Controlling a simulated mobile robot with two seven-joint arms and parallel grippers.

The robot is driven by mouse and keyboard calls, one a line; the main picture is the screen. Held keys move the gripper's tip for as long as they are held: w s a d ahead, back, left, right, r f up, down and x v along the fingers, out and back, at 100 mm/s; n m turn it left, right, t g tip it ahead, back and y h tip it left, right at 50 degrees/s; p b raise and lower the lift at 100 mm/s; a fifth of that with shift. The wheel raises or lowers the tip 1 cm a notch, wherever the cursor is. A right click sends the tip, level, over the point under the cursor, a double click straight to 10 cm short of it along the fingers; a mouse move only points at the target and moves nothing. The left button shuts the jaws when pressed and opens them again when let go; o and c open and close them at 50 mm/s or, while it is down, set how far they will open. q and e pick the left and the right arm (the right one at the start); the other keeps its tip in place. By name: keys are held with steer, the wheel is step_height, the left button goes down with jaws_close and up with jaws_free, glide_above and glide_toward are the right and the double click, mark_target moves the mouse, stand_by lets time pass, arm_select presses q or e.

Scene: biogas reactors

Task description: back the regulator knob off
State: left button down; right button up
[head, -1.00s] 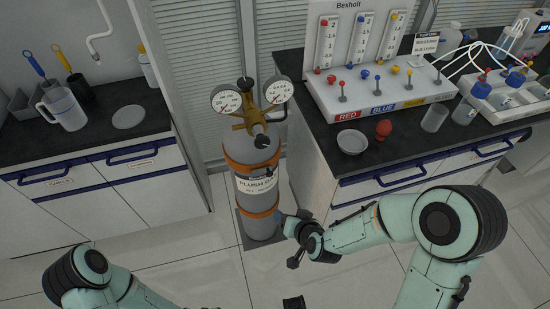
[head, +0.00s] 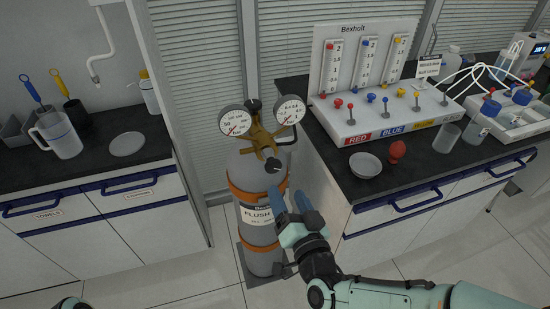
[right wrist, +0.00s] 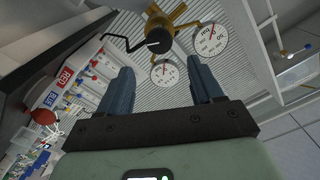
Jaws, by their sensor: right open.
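The gas cylinder (head: 263,232), grey with orange bands and a "FLUSH" label, stands between the two counters. In the right wrist view the black knob (right wrist: 159,40) shows beyond the fingertips, between the two finger lines. My right gripper (head: 288,195) is open with blue fingers, below and slightly right of the knob, apart from it. The open fingers also show in the right wrist view (right wrist: 161,75) with nothing between them. My left gripper is out of view.
The right counter (head: 345,172) stands close beside the cylinder, with a white dish (head: 366,165), a red bulb (head: 397,150) and a flowmeter panel (head: 362,70). The left counter (head: 110,165) holds a jug (head: 57,136). Floor is free in front.

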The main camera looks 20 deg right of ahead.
mark_target(275, 167)
steer(key=w, duration=1)
steer(key=shift+w+a, duration=0.2)
steer(key=shift+w, duration=0.2)
steer(key=c, duration=0.9)
